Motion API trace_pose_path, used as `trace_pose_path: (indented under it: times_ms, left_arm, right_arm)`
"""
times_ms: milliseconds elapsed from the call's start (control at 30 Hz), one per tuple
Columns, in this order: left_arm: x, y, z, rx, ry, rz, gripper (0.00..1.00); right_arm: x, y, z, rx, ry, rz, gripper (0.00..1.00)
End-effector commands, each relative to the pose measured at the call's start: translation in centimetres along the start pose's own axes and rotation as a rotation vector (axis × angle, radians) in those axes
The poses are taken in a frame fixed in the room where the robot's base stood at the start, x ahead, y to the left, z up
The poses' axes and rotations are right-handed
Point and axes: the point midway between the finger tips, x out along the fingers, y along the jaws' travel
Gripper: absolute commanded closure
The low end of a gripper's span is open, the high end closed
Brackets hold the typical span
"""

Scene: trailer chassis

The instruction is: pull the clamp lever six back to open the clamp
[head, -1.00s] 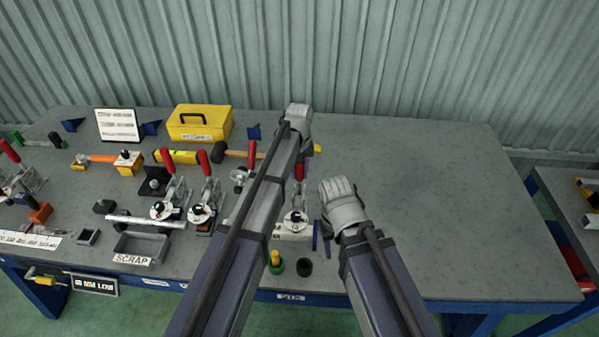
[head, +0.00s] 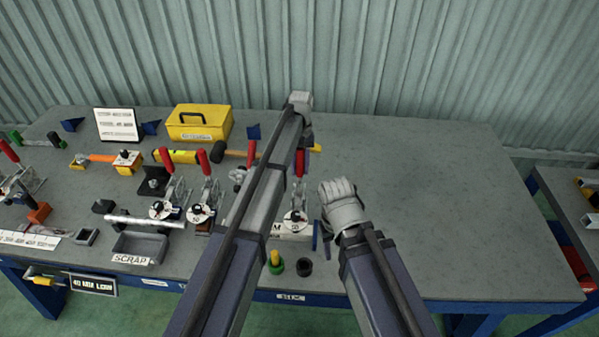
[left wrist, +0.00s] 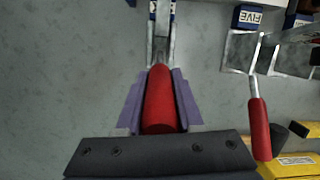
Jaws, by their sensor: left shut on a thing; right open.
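The lever of the clamp at my left gripper has a red handle, and it shows in the head view (head: 299,162). In the left wrist view the red handle (left wrist: 159,100) lies between the purple fingers of my left gripper (left wrist: 158,98), which are shut on it. The metal lever arm (left wrist: 161,42) runs from the handle to the top edge, where its label is cut off. In the head view the clamp's round white plate (head: 296,216) sits below the handle, and my left arm covers part of the clamp. My right gripper (head: 322,238) is open and empty, right of the clamp.
A neighbouring clamp labelled FIVE (left wrist: 250,17) has its own red handle (left wrist: 260,128) close to the right. More red-handled clamps, a yellow box (head: 198,122) and a scrap tray (head: 140,245) stand left. The table's right half (head: 430,210) is clear.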

Motion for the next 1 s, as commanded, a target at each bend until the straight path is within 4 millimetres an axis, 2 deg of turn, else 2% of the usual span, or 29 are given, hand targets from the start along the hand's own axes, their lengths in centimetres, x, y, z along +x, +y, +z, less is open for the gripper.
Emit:
trace_pose_path:
  times_ms: [33, 100, 300, 567, 600, 833, 1000]
  left_arm:
    - [0.27, 0.3, -1.44, 0.0, -0.039, -0.006, 1.0]
    - [0.36, 0.36, -1.81, 0.0, -0.088, -0.014, 1.0]
    - [0.22, 0.33, -1.9, 0.001, -0.153, -0.024, 1.0]
    - [0.18, 0.29, -1.75, 0.001, -0.153, -0.024, 1.0]
    - [0.18, 0.29, -1.74, 0.001, -0.153, -0.024, 0.61]
    - [0.17, 0.29, -1.75, 0.001, -0.153, -0.024, 0.35]
    - [0.16, 0.29, -1.75, 0.001, -0.153, -0.025, 0.34]
  right_arm:
    - [0.78, -0.07, -0.05, 0.0, 0.0, 0.0, 0.5]
    - [1.25, -0.12, -0.07, 0.0, 0.0, 0.0, 0.5]
    - [1.61, -0.15, -0.1, 0.0, 0.0, 0.0, 0.5]
    - [1.54, -0.15, -0.09, 0.0, 0.0, 0.0, 0.5]
    - [1.54, -0.15, -0.09, 0.0, 0.0, 0.0, 0.5]
    - [1.52, -0.15, -0.09, 0.0, 0.0, 0.0, 0.5]
    - [1.51, -0.14, -0.09, 0.0, 0.0, 0.0, 0.5]
